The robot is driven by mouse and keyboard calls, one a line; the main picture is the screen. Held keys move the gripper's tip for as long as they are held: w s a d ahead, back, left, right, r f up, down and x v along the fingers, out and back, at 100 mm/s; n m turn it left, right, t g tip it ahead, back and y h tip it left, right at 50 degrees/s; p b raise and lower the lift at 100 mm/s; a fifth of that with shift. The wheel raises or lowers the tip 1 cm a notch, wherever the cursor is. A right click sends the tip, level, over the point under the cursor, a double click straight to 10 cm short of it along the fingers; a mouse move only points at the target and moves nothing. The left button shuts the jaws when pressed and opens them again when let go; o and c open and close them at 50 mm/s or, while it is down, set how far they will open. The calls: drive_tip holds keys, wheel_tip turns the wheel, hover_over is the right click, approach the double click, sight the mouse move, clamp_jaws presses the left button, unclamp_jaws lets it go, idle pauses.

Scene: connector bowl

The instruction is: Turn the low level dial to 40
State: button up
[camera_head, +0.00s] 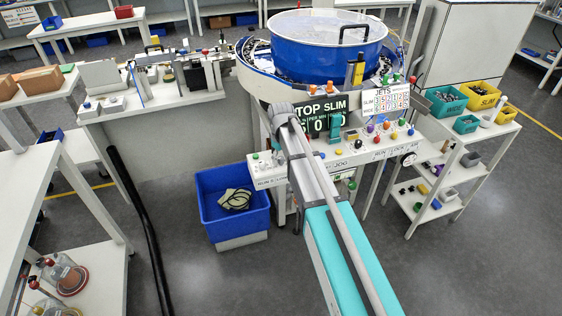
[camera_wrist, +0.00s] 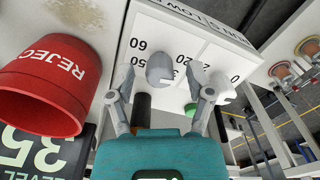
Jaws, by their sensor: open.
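In the wrist view, a white panel (camera_wrist: 178,20) with partly hidden black numerals and upside-down lettering lies ahead of my gripper (camera_wrist: 162,84). A rounded grey knob (camera_wrist: 160,68) stands on it, between the two open fingertips; contact cannot be told. It may be the low level dial, but its label cannot be fully read. A lighter knob (camera_wrist: 221,88) is right of the right finger. In the head view my arm covers this part of the console.
A red REJECT bin (camera_wrist: 45,85) is close to the left finger. A dark display (camera_wrist: 32,155) reading 35 is below it.

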drive_tip(key=shift+f, duration=0.1)
idle(0.3)
clamp_jaws()
drive_tip(key=shift+m, duration=0.5)
drive_tip(key=m, duration=0.3)
drive_tip(key=shift+m, duration=0.3)
drive_tip(key=m, duration=1.5)
